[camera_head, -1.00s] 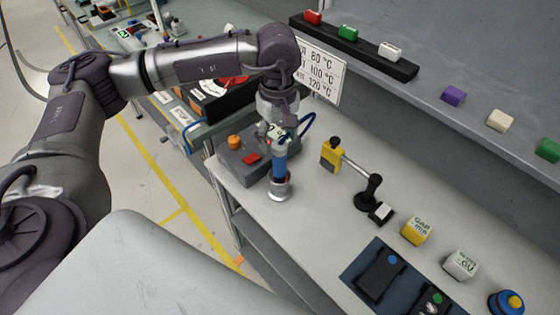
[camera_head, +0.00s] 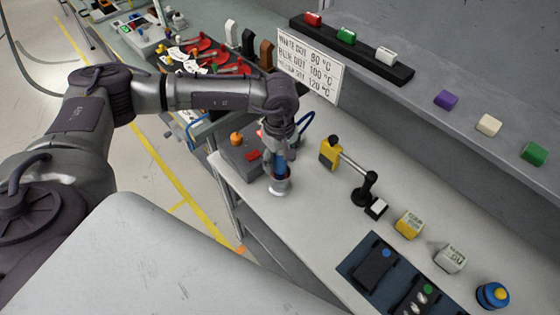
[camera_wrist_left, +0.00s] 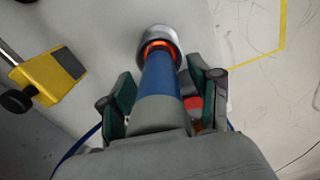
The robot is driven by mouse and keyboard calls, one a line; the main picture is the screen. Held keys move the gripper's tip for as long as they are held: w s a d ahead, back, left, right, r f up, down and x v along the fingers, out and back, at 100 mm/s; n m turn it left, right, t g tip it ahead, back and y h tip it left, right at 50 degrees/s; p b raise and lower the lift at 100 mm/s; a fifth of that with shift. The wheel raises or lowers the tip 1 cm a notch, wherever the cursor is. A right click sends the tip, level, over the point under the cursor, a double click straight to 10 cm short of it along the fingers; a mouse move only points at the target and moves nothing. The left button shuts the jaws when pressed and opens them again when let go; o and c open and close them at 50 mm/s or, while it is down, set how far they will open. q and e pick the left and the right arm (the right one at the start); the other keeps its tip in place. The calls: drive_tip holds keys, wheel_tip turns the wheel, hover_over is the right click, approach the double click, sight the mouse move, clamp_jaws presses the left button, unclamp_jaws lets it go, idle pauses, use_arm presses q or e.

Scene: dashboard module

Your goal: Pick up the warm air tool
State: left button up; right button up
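The warm air tool (camera_head: 280,172) is a blue cylinder with a silver round end. It stands on the near part of the bench beside a grey control box (camera_head: 238,156). In the left wrist view the tool (camera_wrist_left: 161,77) runs between my fingers, and its silver end shows an orange glow. My left gripper (camera_head: 279,155) is over the tool from above. In the left wrist view its green-padded fingers (camera_wrist_left: 160,92) lie on either side of the tool, with narrow gaps visible, so it looks open. The tool's upper part is hidden by the gripper. My right gripper is not in view.
A yellow block with a black knob (camera_head: 330,152) and a black-based stand (camera_head: 365,190) are right of the tool. Yellow (camera_head: 409,224) and white (camera_head: 450,257) cubes and a dark tray (camera_head: 346,268) lie further right. A temperature sign (camera_head: 309,66) stands behind.

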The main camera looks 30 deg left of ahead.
use_arm(q)
drive_tip(key=c, duration=1)
drive_tip(key=shift+c, duration=0.2)
drive_tip(key=shift+r, duration=0.1)
drive_tip(key=shift+w+r+b, duration=0.1)
drive_tip(key=shift+r+b, duration=0.2)
drive_tip(key=shift+r, duration=0.05)
wheel_tip(320, 180, up, 8)
drive_tip(key=b, duration=0.3)
drive_tip(key=shift+f, duration=0.2)
wheel_tip(320, 180, up, 3)
drive_tip(key=shift+r+p, duration=0.2)
drive_tip(key=shift+p, duration=0.15)
wheel_tip(320, 180, up, 7)
drive_tip(key=p, duration=0.3)
drive_tip(key=shift+f, duration=0.15)
